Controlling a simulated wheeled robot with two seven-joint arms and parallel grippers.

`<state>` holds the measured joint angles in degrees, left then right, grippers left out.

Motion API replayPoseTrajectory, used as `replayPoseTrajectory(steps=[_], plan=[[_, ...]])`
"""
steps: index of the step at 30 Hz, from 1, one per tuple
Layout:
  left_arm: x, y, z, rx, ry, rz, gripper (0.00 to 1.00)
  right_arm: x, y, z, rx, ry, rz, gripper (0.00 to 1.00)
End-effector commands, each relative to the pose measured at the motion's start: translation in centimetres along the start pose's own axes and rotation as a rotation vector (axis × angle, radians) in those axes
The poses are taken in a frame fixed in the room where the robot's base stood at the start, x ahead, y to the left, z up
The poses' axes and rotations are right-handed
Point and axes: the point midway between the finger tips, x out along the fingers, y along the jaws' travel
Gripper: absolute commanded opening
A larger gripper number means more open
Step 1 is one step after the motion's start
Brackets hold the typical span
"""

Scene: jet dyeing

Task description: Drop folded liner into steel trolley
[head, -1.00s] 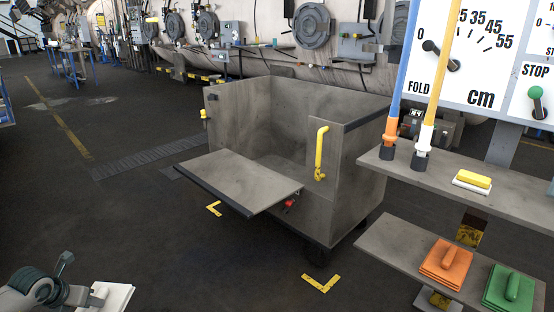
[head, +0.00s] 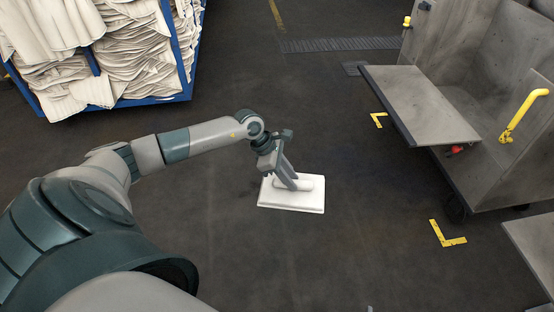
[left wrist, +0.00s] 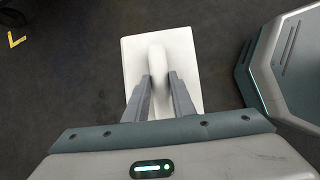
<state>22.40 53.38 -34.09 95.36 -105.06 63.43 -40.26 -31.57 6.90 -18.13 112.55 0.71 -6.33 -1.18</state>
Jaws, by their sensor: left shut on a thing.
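The folded liner (head: 272,197) is a flat white pad with a raised rounded ridge along its middle. My left gripper (head: 296,184) is shut on that ridge and holds the liner in front of me, left of the trolley. In the left wrist view the two fingers (left wrist: 160,88) sit on both sides of the ridge, and the liner (left wrist: 182,45) extends beyond them. The steel trolley (head: 480,110) is at the right, cut by the picture edge. Its front flap (head: 418,102) is folded down, and a yellow handle (head: 524,112) is on its side. My right gripper is not in view.
A blue-framed cage (head: 187,60) full of white cloth stands at the upper left. Yellow floor marks (head: 447,235) lie by the trolley. A grey shelf corner (head: 535,245) shows at the lower right. The floor between liner and trolley is clear.

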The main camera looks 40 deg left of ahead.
Motion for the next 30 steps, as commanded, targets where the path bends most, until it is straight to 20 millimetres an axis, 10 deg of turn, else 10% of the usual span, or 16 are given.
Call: replayPoseTrajectory(steps=[15,30], plan=[[-9.4,-15.5,13.1,1.208,0.001,-0.688,0.0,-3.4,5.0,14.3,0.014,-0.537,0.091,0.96],[-15.8,-21.0,15.5,1.829,0.004,-1.052,0.0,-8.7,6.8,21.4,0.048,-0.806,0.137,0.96]])
